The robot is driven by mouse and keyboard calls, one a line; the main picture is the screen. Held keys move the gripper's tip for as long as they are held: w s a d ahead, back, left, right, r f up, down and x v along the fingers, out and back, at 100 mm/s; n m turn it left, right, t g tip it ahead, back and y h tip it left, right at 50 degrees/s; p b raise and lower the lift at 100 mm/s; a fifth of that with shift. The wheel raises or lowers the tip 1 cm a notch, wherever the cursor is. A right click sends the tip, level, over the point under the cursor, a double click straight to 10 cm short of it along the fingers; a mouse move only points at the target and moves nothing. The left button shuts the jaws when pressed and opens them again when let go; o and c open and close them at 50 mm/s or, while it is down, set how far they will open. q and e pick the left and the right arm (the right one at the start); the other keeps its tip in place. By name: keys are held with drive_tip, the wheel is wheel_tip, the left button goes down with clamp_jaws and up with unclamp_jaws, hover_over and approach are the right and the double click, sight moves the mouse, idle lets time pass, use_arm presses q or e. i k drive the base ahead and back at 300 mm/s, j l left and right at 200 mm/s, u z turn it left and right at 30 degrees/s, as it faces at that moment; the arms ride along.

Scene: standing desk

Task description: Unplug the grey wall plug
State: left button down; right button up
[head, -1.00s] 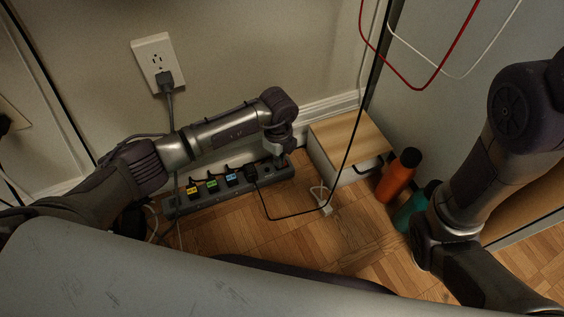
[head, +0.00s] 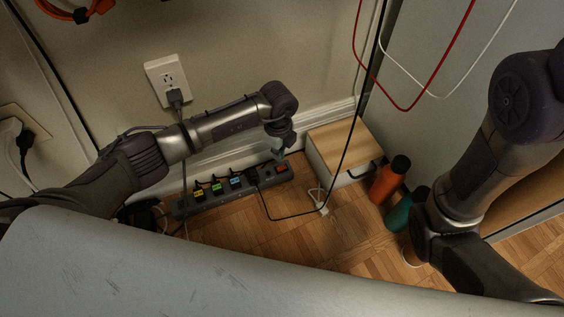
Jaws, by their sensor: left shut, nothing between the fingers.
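The grey wall plug (head: 176,97) sits in the lower socket of a white wall outlet (head: 165,70). Its grey cord runs down behind my left arm. My left gripper (head: 279,154) is shut and empty. It points down just above the right end of the grey power strip (head: 182,210), near the red switch (head: 282,169), well right of and below the wall plug. Whether its tips touch the strip is hard to tell. My right arm shows at the right, but its gripper is out of view.
The strip holds black plugs with yellow, green and blue labels, and another black plug (head: 253,175). A wood-topped box (head: 340,140), an orange bottle (head: 389,180) and a teal bottle (head: 405,212) stand right. Another outlet with plugs is far left. Wall around the grey plug's outlet is clear.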

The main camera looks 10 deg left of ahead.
sight(174, 97)
drive_tip(key=k+l, duration=1.25)
